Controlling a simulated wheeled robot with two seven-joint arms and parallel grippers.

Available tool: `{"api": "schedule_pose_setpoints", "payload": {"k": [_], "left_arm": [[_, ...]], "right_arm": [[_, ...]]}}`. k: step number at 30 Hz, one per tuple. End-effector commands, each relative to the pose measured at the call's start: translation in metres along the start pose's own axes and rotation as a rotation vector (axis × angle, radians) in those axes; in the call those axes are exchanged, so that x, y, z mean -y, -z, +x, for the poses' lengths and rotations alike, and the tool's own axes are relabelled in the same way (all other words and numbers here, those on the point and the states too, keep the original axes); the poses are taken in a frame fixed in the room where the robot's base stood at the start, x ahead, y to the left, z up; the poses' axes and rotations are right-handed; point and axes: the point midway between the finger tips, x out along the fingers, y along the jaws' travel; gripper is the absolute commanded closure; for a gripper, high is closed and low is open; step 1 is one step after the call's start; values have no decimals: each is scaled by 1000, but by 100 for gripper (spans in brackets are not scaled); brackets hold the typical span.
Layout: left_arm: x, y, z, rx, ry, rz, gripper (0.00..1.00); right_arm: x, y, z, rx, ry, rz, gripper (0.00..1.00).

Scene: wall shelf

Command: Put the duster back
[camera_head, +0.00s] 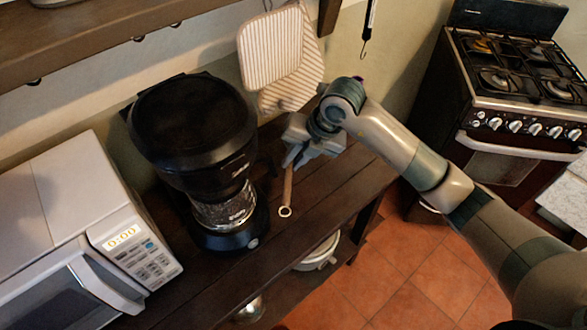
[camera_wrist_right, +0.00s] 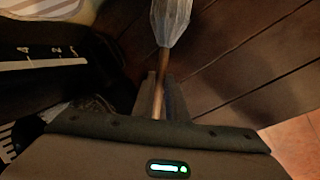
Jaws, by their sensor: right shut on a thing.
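The duster (camera_head: 287,192) has a slim brown wooden handle with a pale ring at its end. In the head view the handle points down from my right gripper (camera_head: 297,154), over the dark wooden counter (camera_head: 330,197). My right gripper is shut on the handle. In the right wrist view the duster's pale grey-blue head (camera_wrist_right: 171,20) lies beyond the fingers, and the handle runs between them. In the head view the duster's head is hidden by my gripper. I cannot tell whether the duster touches the counter. My left gripper is not in view.
A black coffee machine (camera_head: 195,125) stands left of my right gripper, with a white microwave (camera_head: 75,240) further left. A striped pot holder (camera_head: 275,48) and a dark hook (camera_head: 364,40) hang on the wall. A wooden shelf (camera_head: 95,45) is above. A stove (camera_head: 515,100) stands right.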

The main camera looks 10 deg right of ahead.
Motion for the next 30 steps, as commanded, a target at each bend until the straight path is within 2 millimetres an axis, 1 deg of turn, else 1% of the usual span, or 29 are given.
{"api": "schedule_pose_setpoints", "payload": {"k": [5, 12, 25, 26, 30], "left_arm": [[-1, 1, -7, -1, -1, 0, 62], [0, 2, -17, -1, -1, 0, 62], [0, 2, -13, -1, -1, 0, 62], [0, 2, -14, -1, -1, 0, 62], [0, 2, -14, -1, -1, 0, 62]], "right_arm": [[4, 2, 9, -2, 1, 2, 100], [15, 5, 33, -2, 1, 1, 100], [17, 6, 39, 0, 0, 0, 100], [17, 6, 38, 0, 0, 0, 80], [17, 6, 38, 0, 0, 0, 80]]}}
